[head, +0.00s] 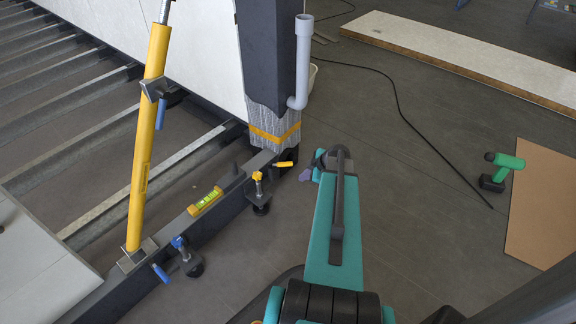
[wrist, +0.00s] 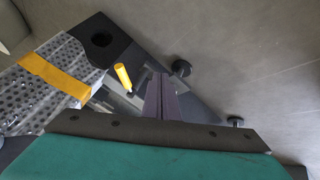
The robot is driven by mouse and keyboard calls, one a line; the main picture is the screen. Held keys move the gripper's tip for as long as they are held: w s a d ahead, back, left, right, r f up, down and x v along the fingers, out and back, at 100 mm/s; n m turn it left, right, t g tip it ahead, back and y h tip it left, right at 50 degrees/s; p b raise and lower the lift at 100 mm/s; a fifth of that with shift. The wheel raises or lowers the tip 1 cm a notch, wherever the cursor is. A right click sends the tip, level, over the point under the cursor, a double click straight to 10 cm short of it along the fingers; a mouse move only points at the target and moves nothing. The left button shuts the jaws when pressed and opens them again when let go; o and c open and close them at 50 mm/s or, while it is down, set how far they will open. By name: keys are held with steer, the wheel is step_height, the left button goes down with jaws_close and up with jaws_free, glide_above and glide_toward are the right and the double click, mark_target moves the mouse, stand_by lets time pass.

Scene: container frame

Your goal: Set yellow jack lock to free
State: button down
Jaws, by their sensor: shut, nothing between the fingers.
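The yellow jack (head: 258,187) has a yellow knob on a screw and stands on the dark beam near the post. A short yellow lever (head: 283,164), seemingly its lock, lies just right of it, roughly along the picture's horizontal. In the wrist view the yellow lever (wrist: 123,77) stands tilted just left of my fingertips, with a visible gap. My gripper (head: 306,174) is shut and empty, right of the lever in the head view. Its fingers (wrist: 160,92) are pressed together in the wrist view. The lever's base is partly hidden.
A blue-knobbed jack (head: 179,243) and a spirit level (head: 205,200) are farther along the beam. A wrapped post (head: 273,128) with a grey pipe (head: 303,60) rises close to my gripper. A yellow prop (head: 148,140) leans at left.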

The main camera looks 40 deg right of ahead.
mark_target(281, 164)
step_height(281, 164, up, 6)
steer(key=w+a+n, duration=0.1)
steer(key=w, duration=0.1)
steer(key=shift+w+r+h, duration=0.15)
steer(key=shift+r+h, duration=0.05)
steer(key=shift+h, duration=0.1)
steer(key=w+d+f+b, duration=0.2)
steer(key=w+f+b, duration=0.2)
steer(key=w+f, duration=0.4)
steer(key=shift+w+f, duration=0.3)
steer(key=shift+f, duration=0.3)
steer(key=shift+d, duration=0.1)
steer(key=shift+w, duration=0.1)
stand_by(0.4)
